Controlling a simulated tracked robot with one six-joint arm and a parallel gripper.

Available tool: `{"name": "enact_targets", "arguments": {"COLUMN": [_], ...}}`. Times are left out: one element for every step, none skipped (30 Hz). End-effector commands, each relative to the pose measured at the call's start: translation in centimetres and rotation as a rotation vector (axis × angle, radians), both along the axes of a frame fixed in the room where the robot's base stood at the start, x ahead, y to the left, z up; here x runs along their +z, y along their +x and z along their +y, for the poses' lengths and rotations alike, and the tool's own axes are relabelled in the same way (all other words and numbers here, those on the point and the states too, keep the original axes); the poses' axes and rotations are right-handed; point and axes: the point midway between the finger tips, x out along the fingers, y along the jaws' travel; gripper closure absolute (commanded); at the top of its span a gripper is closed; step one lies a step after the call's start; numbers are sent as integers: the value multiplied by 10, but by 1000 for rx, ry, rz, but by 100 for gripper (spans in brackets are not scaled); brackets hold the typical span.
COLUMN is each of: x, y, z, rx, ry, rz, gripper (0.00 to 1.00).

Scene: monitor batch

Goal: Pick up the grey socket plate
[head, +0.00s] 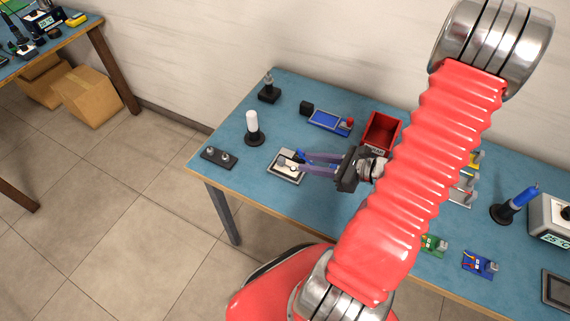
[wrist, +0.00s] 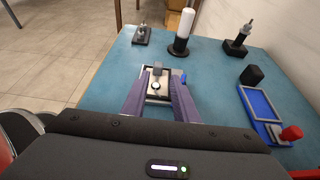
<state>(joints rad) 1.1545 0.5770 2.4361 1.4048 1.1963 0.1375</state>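A light-grey framed plate (head: 285,179) lies near the table's front left edge, with a pale round part and small grey and blue parts on or beside it. In the wrist view the plate (wrist: 157,98) shows between my fingers, partly hidden by them. My gripper (head: 297,162) is open, its two fingers apart with the tips over this plate; I cannot tell whether they touch it. A dark grey plate (head: 213,159) with two silver round pieces lies left of it, and also shows in the wrist view (wrist: 141,37). I cannot tell which is the socket plate.
A white cylinder on a black base (head: 252,126) stands behind the plates. A black block (head: 307,108), a blue tray (head: 324,120) and a red bin (head: 381,132) are to the right. Green (head: 433,244) and blue (head: 480,262) boards lie farther right. My arm hides mid-table.

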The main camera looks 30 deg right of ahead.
Motion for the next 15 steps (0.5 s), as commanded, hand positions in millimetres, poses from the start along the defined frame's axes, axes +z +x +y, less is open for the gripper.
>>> {"name": "enact_targets", "arguments": {"x": [-3, -4, -6, -7, -8, -9, -10, -11, -11, -12, -12, -12, -12, -12, -12], "y": [5, 7, 11, 14, 16, 19, 20, 22, 23, 24, 24, 25, 25, 25, 25], "z": [4, 5, 8, 9, 10, 12, 13, 14, 14, 14, 15, 15, 15, 15, 15], "rx": [5, 3, 4, 5, 3, 3, 4, 3, 1, 1, 1, 0, 0, 0, 0], "ry": [1, 2, 1, 2, 1, 0, 1, 0, 0, 0, 0, 0, 0, 0, 0], "rz": [2, 1, 1, 1, 1, 0, 0, 0, 0, 0, 0, 0, 0, 0, 0], "gripper": [73, 73, 73, 73, 73, 73, 73, 73, 73, 73, 73, 73, 73, 73, 73]}}
